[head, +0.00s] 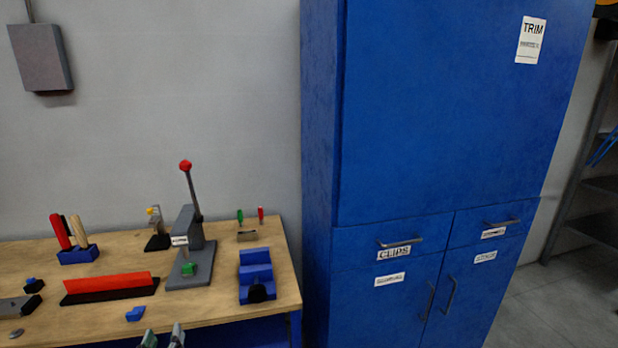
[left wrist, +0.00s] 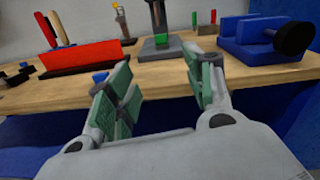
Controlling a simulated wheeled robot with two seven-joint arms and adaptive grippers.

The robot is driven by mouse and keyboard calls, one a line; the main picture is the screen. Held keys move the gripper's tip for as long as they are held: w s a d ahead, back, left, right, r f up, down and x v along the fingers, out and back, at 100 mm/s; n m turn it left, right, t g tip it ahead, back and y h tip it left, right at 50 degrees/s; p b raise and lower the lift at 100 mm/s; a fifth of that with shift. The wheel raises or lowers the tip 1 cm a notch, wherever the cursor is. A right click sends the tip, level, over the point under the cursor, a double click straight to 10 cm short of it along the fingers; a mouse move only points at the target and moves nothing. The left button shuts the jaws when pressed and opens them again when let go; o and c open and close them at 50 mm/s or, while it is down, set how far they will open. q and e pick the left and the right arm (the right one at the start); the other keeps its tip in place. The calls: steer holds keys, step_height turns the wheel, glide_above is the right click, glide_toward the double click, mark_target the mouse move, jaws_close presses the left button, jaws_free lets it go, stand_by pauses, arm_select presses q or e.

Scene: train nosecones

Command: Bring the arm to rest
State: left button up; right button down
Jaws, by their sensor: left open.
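My left gripper (head: 163,338) shows at the bottom edge of the head view, in front of the workbench's front edge. In the left wrist view its two green-padded fingers (left wrist: 158,88) are spread apart with nothing between them. The rest of the left arm is out of the head view. My right gripper is in neither view.
The wooden workbench (head: 207,312) holds a lever press (head: 187,250), a red block on a black base (head: 110,287), a blue fixture (head: 257,275), a small blue piece (head: 135,313) and a tool holder (head: 78,255). A blue cabinet (head: 440,120) stands to the right.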

arm_select(q)
steer(key=s+a+f+n+g+h, duration=0.1)
steer(key=s+a+f+n+g, duration=0.15)
steer(key=f+n, duration=0.65)
steer(key=s+a+f+n+g, duration=0.1)
steer(key=s+f+n+g, duration=0.3)
steer(key=f, duration=0.9)
steer(key=s+a+f+n+g, duration=0.1)
steer(key=s+f+n+g, duration=0.1)
steer(key=s+f+n, duration=0.6)
steer(key=s+a+f+n+g, duration=0.15)
steer(key=s+f, duration=0.35)
steer(key=f, duration=0.8)
steer(key=s+d+f+n+g+h, duration=0.1)
steer(key=s+d+f+n+g, duration=0.1)
steer(key=s+f, duration=0.6)
steer(key=s+d+f+n+g, duration=0.2)
steer(key=s+d+f+g, duration=0.1)
steer(key=s, duration=0.8)
steer(key=s+d+f+n+g+h, duration=0.1)
steer(key=s+d+f+n+g, duration=0.15)
steer(key=s+f, duration=0.55)
steer(key=w+d+h, duration=0.1)
steer(key=w+d, duration=0.2)
steer(key=d, duration=0.5)
steer(key=shift+r+t, duration=0.25)
steer(key=shift+t, duration=0.2)
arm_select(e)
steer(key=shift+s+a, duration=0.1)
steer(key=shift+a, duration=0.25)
